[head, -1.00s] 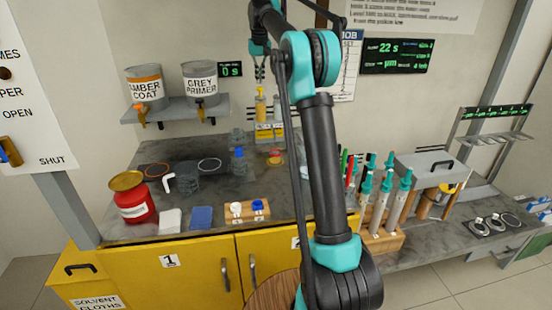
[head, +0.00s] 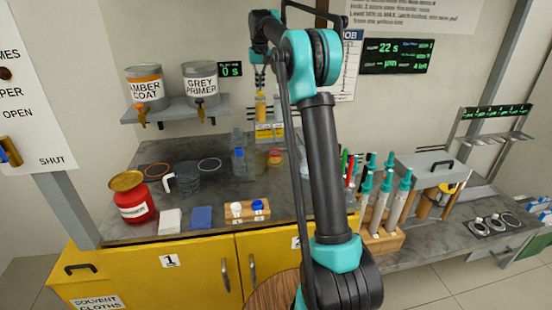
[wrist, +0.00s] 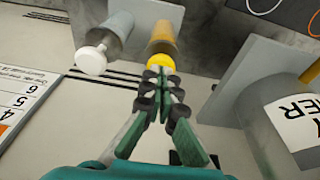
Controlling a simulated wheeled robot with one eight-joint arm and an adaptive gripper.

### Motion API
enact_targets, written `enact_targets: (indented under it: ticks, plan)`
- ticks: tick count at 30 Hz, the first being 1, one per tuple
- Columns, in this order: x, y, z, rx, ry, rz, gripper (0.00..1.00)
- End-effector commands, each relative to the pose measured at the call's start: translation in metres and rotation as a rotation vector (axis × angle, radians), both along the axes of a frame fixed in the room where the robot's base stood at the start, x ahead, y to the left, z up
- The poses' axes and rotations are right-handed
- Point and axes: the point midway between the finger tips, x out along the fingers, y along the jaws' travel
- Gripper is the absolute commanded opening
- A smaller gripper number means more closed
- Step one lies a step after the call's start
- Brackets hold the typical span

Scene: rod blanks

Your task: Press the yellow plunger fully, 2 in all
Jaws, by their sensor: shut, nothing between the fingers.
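The yellow plunger (wrist: 161,62) caps an orange cylinder (wrist: 163,40) in the wrist view. The cylinder (head: 261,108) stands against the back wall in the head view. My gripper (wrist: 158,76) is shut and empty, with its fingertips right at the plunger's top. They look to be touching it, and they cover part of it. In the head view my gripper (head: 259,85) is directly above the cylinder. How deep the plunger sits cannot be told exactly.
A white-capped grey cylinder (wrist: 105,40) stands beside the orange one. The grey primer can (head: 200,80) and amber coat can (head: 145,86) are on a shelf (head: 180,110) to the left. A display reading 0 s (head: 230,69) hangs nearby.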

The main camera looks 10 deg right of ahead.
Motion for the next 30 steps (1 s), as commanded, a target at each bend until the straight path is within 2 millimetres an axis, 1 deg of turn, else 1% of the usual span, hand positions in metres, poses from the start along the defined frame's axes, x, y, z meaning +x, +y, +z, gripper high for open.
enact_targets:
  ticks: [5,13,30]
  plan:
    - [0.000,0.000,-0.006,0.000,0.000,0.000,0.00]
    - [0.000,0.000,-0.005,0.000,0.000,0.000,0.00]
    - [0.000,0.000,0.025,0.000,0.000,0.000,0.00]
